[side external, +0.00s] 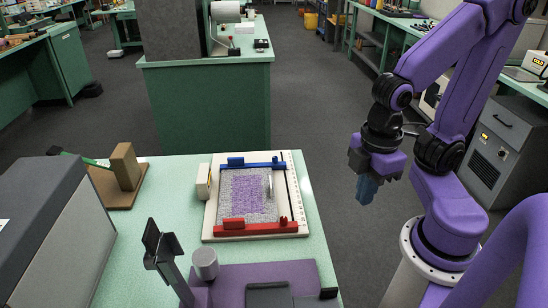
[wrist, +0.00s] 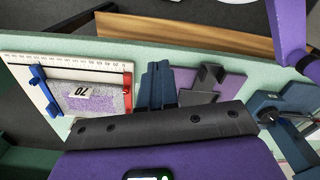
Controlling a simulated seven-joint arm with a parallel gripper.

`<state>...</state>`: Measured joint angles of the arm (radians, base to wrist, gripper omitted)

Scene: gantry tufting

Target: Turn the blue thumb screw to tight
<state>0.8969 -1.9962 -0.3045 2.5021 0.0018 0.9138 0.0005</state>
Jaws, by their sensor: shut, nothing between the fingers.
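A white board (side external: 212,218) with a ruled edge lies on the table and holds a grey and purple tufted patch (side external: 240,192). A blue bar (side external: 258,166) crosses its far end, with a small blue thumb screw (side external: 276,160) near its right end. The screw's tightness cannot be told. My gripper (side external: 367,190) is shut and empty, off the table's right side, well apart from the board. Its blue fingers (wrist: 158,84) also show in the wrist view.
A red bar (side external: 255,229) with a red knob (side external: 284,220) crosses the board's near end. A white block (side external: 203,181) stands left of the board. A purple plate (side external: 235,279) with a grey cylinder (side external: 204,263) and a dark upright stand (side external: 160,248) is nearer.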

